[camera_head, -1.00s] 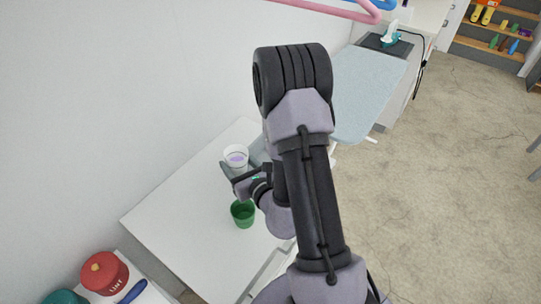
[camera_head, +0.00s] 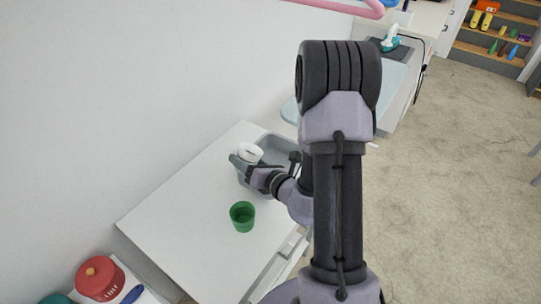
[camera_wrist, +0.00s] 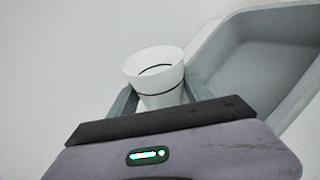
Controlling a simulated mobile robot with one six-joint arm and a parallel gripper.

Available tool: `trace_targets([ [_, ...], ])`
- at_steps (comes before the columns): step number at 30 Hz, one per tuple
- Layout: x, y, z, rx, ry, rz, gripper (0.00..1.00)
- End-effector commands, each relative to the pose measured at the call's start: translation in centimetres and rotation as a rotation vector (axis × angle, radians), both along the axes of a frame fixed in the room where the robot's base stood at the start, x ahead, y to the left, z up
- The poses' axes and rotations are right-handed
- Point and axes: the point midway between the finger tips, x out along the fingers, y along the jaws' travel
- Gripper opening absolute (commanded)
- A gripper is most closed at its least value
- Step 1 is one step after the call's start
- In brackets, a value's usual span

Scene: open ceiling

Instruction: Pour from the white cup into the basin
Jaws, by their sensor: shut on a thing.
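The white cup (camera_head: 250,151) is between the fingers of my gripper (camera_head: 246,165), which is shut on it. In the wrist view the cup (camera_wrist: 155,82) shows its open rim and a dark band. It looks tilted in the head view, and I cannot make out its contents. The grey basin (camera_head: 283,143) stands on the white tabletop right beside the cup, partly hidden by my arm. In the wrist view the basin (camera_wrist: 228,42) lies just right of the cup. I cannot tell whether the cup's rim is over the basin.
A green cup (camera_head: 242,216) stands on the white table (camera_head: 185,220) in front of my gripper. A red pot (camera_head: 100,278) is at the lower left. An ironing board (camera_head: 392,82) lies behind my arm. The table's left part is clear.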

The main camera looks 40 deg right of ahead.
Motion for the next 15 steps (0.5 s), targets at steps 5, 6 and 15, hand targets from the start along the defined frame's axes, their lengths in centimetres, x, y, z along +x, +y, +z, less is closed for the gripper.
trace_targets([
  [5, 0.05, -0.65, 0.67, 0.069, 0.004, 0.000, 0.16],
  [6, 0.05, -0.66, 0.59, 0.073, 0.005, 0.000, 0.16],
  [15, 0.06, -1.03, 0.79, 0.113, 0.008, -0.001, 0.16],
])
